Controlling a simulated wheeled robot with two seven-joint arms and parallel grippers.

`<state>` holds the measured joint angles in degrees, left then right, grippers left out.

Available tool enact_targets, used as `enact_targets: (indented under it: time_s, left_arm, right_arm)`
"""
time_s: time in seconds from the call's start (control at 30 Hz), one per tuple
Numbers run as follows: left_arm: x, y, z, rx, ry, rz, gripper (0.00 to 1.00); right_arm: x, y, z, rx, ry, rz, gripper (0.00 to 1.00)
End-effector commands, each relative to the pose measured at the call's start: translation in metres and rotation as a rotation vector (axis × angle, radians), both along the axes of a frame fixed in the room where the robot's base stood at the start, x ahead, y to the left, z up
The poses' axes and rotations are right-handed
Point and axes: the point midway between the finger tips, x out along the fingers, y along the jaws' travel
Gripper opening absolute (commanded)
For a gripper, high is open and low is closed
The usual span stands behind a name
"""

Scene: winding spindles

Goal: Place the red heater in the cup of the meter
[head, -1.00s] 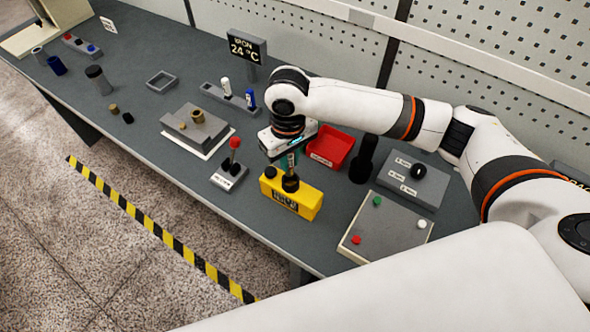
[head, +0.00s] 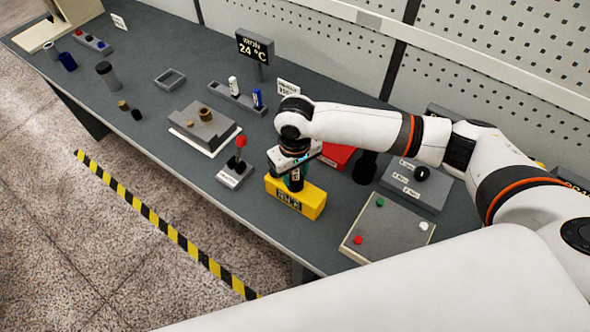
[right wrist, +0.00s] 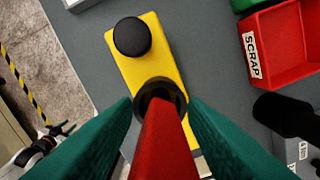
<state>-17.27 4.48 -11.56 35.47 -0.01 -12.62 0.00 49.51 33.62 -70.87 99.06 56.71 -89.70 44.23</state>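The yellow meter (head: 309,204) stands on the bench with a dark round cup (right wrist: 181,97) and a black knob (right wrist: 132,37) on top. The red heater (right wrist: 165,140) points down into the cup in the right wrist view; its lower end is inside the dark ring. My right gripper (head: 294,184) is low over the meter. Its green fingers stand on both sides of the heater, with a gap showing on each side. In the head view the gripper hides the heater. My left gripper (right wrist: 58,130) is small at the lower left of the right wrist view.
A red scrap bin (right wrist: 290,45) and a dark upright post (right wrist: 285,112) stand beside the meter. A joystick box (head: 235,174), a grey block (head: 203,126) and a button panel (head: 388,232) are near. Bare bench lies in front of the meter.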

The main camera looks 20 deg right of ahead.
Motion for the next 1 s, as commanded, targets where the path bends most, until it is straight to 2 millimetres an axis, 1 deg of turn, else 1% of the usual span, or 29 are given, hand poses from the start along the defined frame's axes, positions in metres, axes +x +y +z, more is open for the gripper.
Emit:
enact_targets:
  time_s: [0.23, 0.37, 0.47, 0.7, 0.8, 0.9, 1.0]
  left_arm:
    - [0.001, 0.000, -0.001, 0.000, -0.001, 0.000, 0.36]
    - [0.001, 0.000, -0.004, 0.000, -0.001, 0.000, 0.36]
    - [0.001, 0.000, -0.010, 0.000, -0.002, 0.000, 0.36]
    - [0.002, 0.000, -0.021, 0.000, -0.003, 0.001, 0.36]
    - [0.002, 0.000, -0.025, 0.000, -0.003, 0.001, 0.36]
    - [0.002, 0.001, -0.026, 0.001, -0.003, 0.002, 0.36]
    - [0.002, 0.001, -0.027, 0.001, -0.003, 0.002, 0.36]
  right_arm:
    - [0.000, 0.000, 0.001, -0.001, -0.001, 0.000, 0.39]
    - [0.001, 0.000, 0.012, 0.001, -0.004, 0.000, 0.39]
    - [0.001, 0.000, 0.029, 0.001, -0.005, 0.000, 0.39]
    - [0.001, 0.000, 0.082, 0.002, -0.005, 0.000, 0.39]
    - [0.001, 0.000, 0.100, 0.002, -0.004, 0.001, 0.39]
    - [0.001, 0.000, 0.113, 0.002, -0.003, -0.001, 0.39]
    - [0.000, 0.000, 0.120, 0.000, -0.001, 0.000, 0.39]
